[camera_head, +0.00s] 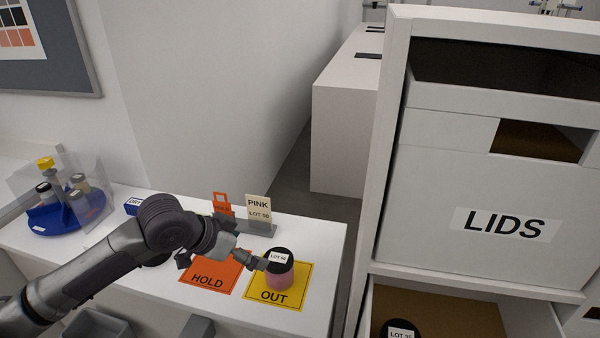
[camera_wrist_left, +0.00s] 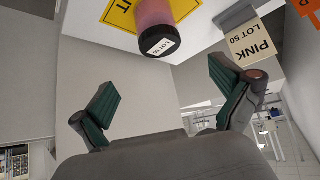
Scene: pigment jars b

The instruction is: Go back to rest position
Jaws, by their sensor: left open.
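A pink jar (camera_head: 282,279) with a black lid labelled LOT 50 stands upright on the yellow OUT mat (camera_head: 295,300). The jar also shows at the top of the left wrist view (camera_wrist_left: 155,14), lid toward the camera. My left gripper (camera_head: 223,260) is over the orange HOLD mat (camera_head: 208,281), just left of the jar. Its two fingers are spread with nothing between them in the left wrist view (camera_wrist_left: 160,78). One finger looks close to the jar in the head view; whether it touches is unclear. My right gripper is not in view.
A PINK LOT 50 card (camera_head: 258,207) and an orange tag (camera_head: 222,203) stand behind the mats. A blue round rack (camera_head: 65,215) with jars is at left. A white LIDS cabinet (camera_head: 420,205) is at right, its lower drawer (camera_head: 450,300) open with a black-lidded item inside.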

